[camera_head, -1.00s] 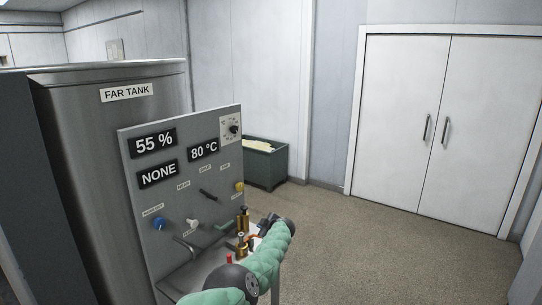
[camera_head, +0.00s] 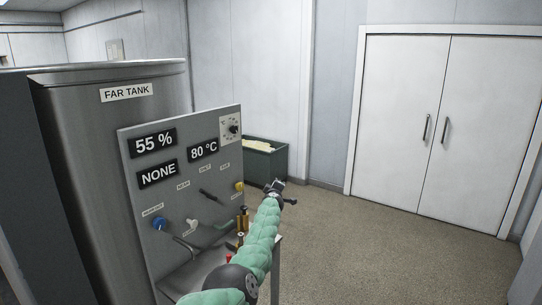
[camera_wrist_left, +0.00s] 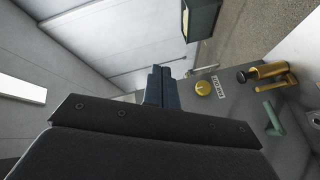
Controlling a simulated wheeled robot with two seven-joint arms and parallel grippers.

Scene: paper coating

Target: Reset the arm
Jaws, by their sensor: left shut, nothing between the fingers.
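My left arm, in a green sleeve, rises from the bottom of the head view. My left gripper (camera_head: 277,185) is raised in front of the green bin, to the right of the control panel and apart from it. In the left wrist view the dark fingers (camera_wrist_left: 157,82) are together with nothing between them. The control panel (camera_head: 150,200) of the far tank (camera_head: 110,140) reads 55 %, NONE and 80 °C. My right gripper is out of view.
The panel carries a yellow knob (camera_head: 239,187), a blue knob (camera_head: 159,224), a black lever (camera_head: 209,195) and brass fittings (camera_head: 244,220). A dark green bin (camera_head: 268,168) stands against the wall. Open floor (camera_head: 380,240) lies to the right, before closed white double doors (camera_head: 470,130).

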